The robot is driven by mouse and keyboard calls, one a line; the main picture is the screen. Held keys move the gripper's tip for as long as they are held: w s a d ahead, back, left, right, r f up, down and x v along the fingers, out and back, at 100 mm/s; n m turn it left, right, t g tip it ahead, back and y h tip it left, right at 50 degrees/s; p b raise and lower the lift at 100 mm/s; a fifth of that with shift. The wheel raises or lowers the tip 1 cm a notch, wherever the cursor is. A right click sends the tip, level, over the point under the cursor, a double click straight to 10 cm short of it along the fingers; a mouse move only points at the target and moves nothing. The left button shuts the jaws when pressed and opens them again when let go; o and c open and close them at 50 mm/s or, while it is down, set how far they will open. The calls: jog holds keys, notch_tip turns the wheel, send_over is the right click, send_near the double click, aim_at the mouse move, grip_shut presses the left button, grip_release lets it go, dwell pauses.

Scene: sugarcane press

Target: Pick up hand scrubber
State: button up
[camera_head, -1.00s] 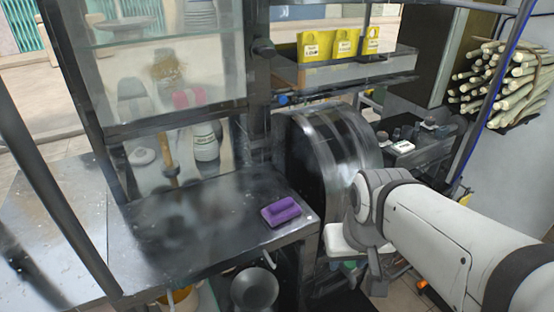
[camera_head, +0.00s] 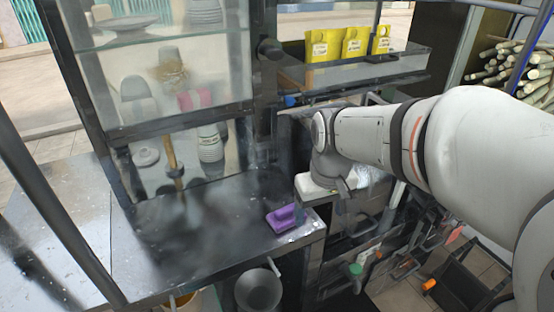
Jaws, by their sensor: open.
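The hand scrubber (camera_head: 284,217) is a small purple block with a raised grip. It lies on the dark metal counter (camera_head: 190,235), close to its right front corner. My gripper (camera_head: 314,188) is at the end of my white arm, just above and to the right of the scrubber in the picture. It is apart from the scrubber and holds nothing that I can see. Its fingertips are small and partly hidden by the wrist.
A glass cabinet (camera_head: 165,65) with dishes stands behind the counter. A bottle (camera_head: 210,143) and a wooden-handled tool (camera_head: 171,155) are near its base. Yellow packets (camera_head: 354,42) sit on a shelf at the back. A dark bowl (camera_head: 258,289) is below the counter's front edge.

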aim_at(287, 209)
jog(key=o, duration=0.5)
jog(key=w+a, duration=0.1)
jog(key=w, duration=0.1)
jog(key=w+a+n, duration=0.1)
jog(key=w+a, duration=0.1)
jog(key=w, duration=0.1)
jog(key=w+a+n+g+p, duration=0.1)
jog(key=w+a, duration=0.1)
jog(key=shift+w+a+f, duration=0.15)
jog(key=shift+w+f, duration=0.15)
jog(key=shift+f, duration=0.05)
jog(key=shift+w+a+f+n, duration=0.15)
jog(key=shift+w+a+n, duration=0.05)
jog(key=shift+w+n, duration=0.1)
jog(key=shift+w+a+f+p, duration=0.1)
jog(key=shift+f+p, duration=0.2)
jog(key=shift+f, duration=1.65)
jog(key=shift+a+f+p, duration=0.1)
jog(key=shift+f+p, duration=0.15)
jog(key=shift+f, duration=1.65)
